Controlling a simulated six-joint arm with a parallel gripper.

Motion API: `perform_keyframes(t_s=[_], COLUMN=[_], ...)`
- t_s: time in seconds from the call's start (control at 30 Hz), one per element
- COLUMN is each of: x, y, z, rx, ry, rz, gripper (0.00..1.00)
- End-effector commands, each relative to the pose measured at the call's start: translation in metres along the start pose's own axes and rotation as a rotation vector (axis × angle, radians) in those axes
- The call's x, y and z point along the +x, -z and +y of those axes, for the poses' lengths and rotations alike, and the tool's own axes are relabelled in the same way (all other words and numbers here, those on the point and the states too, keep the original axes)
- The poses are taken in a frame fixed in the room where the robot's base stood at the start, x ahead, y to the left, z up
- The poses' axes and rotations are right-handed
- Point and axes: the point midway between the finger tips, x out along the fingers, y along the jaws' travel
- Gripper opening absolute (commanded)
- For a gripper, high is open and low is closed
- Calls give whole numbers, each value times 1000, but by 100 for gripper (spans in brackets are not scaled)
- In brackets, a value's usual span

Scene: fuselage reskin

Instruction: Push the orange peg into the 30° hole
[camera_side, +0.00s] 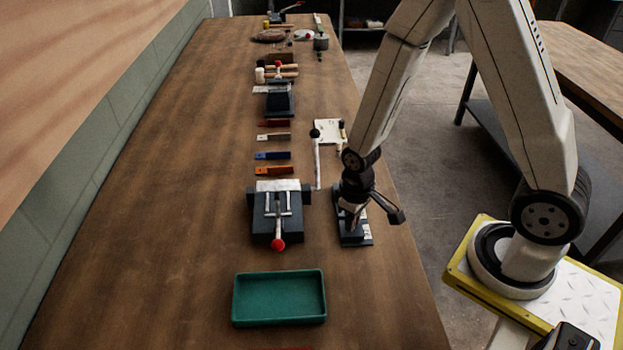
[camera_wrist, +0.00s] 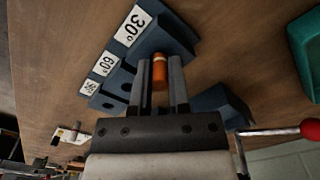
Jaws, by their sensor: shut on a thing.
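My gripper (camera_wrist: 160,66) is shut on the orange peg (camera_wrist: 159,74), which shows between the two grey fingers in the wrist view. The dark blue angle block (camera_wrist: 172,28) carries white labels, with the 30° label (camera_wrist: 131,26) at its upper end and the 60° label (camera_wrist: 105,63) below it. The fingers and peg are over the 30° end of the block, and they hide the 30° hole. I cannot tell whether the peg's end is in it. In the side view my gripper (camera_side: 352,226) is low over the block (camera_side: 354,242); the peg cannot be made out there.
A vise (camera_side: 276,214) with a red-knobbed handle stands left of the block. A green tray (camera_side: 279,298) lies in front. Several coloured strips (camera_side: 273,156) lie behind the vise, and a white plate (camera_side: 328,131) is behind the block. The table's left side is clear.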

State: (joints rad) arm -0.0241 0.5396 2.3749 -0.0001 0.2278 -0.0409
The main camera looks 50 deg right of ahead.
Motion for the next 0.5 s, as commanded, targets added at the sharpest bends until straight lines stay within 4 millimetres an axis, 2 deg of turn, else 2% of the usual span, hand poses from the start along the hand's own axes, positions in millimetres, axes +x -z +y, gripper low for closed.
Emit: perform_keyframes(t_s=[0.17, 0.2, 0.27, 0.3, 0.33, 0.5], x=[3, 4, 3, 3, 3, 3], y=[0, 0, 0, 0, 0, 0], z=[0, 0, 0, 0, 0, 0], rx=[0, 0, 0, 0, 0, 0], ry=[0, 0, 0, 0, 0, 0], rz=[1, 1, 2, 2, 1, 1], gripper=[0, 25, 44, 57, 63, 63])
